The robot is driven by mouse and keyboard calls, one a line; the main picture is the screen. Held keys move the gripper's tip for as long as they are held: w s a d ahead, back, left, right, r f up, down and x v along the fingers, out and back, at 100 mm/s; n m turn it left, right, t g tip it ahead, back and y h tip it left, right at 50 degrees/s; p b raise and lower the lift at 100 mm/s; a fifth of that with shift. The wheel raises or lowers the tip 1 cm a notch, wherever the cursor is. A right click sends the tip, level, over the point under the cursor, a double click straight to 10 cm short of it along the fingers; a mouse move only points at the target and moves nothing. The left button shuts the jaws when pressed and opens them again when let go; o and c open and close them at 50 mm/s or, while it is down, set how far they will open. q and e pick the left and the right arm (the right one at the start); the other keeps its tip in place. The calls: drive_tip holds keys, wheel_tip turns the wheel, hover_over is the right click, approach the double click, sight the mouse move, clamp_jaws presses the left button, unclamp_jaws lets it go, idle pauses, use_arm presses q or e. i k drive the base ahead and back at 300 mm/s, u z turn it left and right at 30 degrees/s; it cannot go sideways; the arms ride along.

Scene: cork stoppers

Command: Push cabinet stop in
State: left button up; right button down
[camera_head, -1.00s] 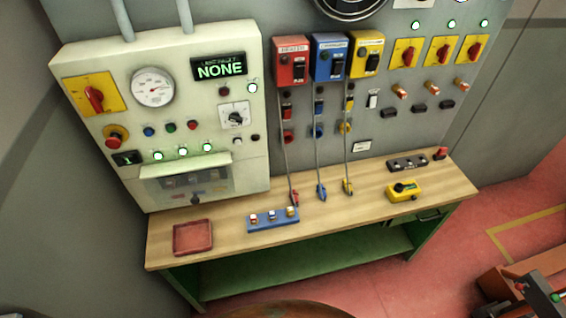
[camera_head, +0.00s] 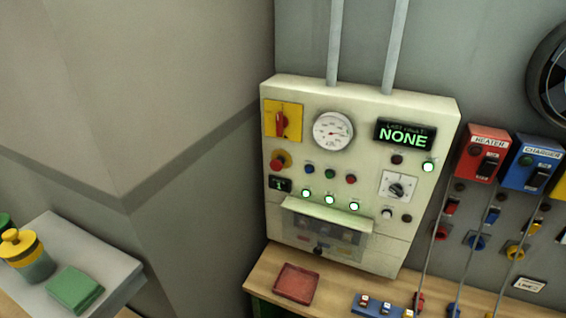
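The cream control cabinet (camera_head: 375,105) is on the wall in the middle of the head view. Its red round stop button (camera_head: 278,163) sits on a yellow backing at the cabinet's left side, below a red rotary switch (camera_head: 282,124) on a yellow plate. I cannot tell from this view whether the stop is in or out. Neither of my grippers is in view.
A wooden bench (camera_head: 262,286) below the cabinet holds a red tray (camera_head: 296,283) and a blue block (camera_head: 382,306) with small switches. Heater (camera_head: 487,145) and charger (camera_head: 533,163) boxes hang at right. A grey shelf (camera_head: 60,240) stands at left.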

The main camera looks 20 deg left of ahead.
sight(276, 165)
drive_tip(key=z, duration=0.55)
drive_tip(key=k, duration=1.35)
drive_tip(key=u, duration=0.2)
drive_tip(key=i, duration=0.85)
drive_tip(key=u, duration=0.35)
